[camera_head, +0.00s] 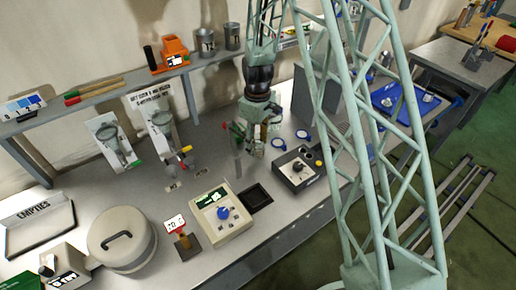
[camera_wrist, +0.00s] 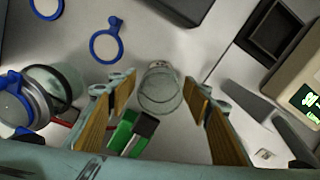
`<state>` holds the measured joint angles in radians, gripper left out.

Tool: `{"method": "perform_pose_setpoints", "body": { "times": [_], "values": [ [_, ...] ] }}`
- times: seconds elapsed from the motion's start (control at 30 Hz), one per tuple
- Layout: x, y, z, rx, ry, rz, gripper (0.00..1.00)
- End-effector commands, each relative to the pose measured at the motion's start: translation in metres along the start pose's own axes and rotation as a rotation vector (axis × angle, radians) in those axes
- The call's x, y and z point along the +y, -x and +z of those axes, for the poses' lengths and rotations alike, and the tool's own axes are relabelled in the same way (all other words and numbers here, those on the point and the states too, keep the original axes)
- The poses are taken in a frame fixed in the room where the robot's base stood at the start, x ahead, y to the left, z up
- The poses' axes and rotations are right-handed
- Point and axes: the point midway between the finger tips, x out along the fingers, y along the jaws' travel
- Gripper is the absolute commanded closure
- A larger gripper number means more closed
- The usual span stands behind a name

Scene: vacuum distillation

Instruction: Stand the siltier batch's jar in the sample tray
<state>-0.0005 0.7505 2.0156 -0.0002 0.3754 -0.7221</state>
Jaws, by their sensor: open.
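My gripper (camera_head: 254,146) is pointed down over the middle of the bench; in the wrist view its two wood-coloured fingers (camera_wrist: 160,88) are apart. A clear glass jar (camera_wrist: 158,92) shows between the fingertips, with no visible finger contact. Another glass vessel with a grey metallic top (camera_wrist: 28,108) is left of the left finger. I cannot tell how silty either is. A blue tray (camera_head: 384,101) with pale round items is at the right of the bench. A small black square tray (camera_head: 256,198) lies nearer the front. Which is the sample tray I cannot tell.
A green-and-black object (camera_wrist: 132,132) lies between the fingers' bases. Blue rings (camera_wrist: 107,44) are beyond the left finger. A beige control box (camera_head: 221,212) and dark control box (camera_head: 298,168) flank the black tray. An "EMPTIES" tray (camera_head: 40,240) and round pot (camera_head: 122,240) are left.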

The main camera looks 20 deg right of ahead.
Motion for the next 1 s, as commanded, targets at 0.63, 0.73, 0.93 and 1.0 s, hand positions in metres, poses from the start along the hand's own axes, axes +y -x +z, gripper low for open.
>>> {"method": "perform_pose_setpoints", "body": {
  "times": [0.63, 0.73, 0.93, 1.0],
  "values": [
    [0.0000, -0.0038, 0.0001, 0.000, 0.000, 0.000, 0.55],
    [0.0000, -0.0038, 0.0001, 0.000, 0.000, 0.000, 0.60],
    [0.0000, -0.0038, 0.0001, 0.000, 0.000, 0.000, 0.78],
    [0.0000, -0.0038, 0.0001, 0.000, 0.000, 0.000, 0.82]
  ]
}}
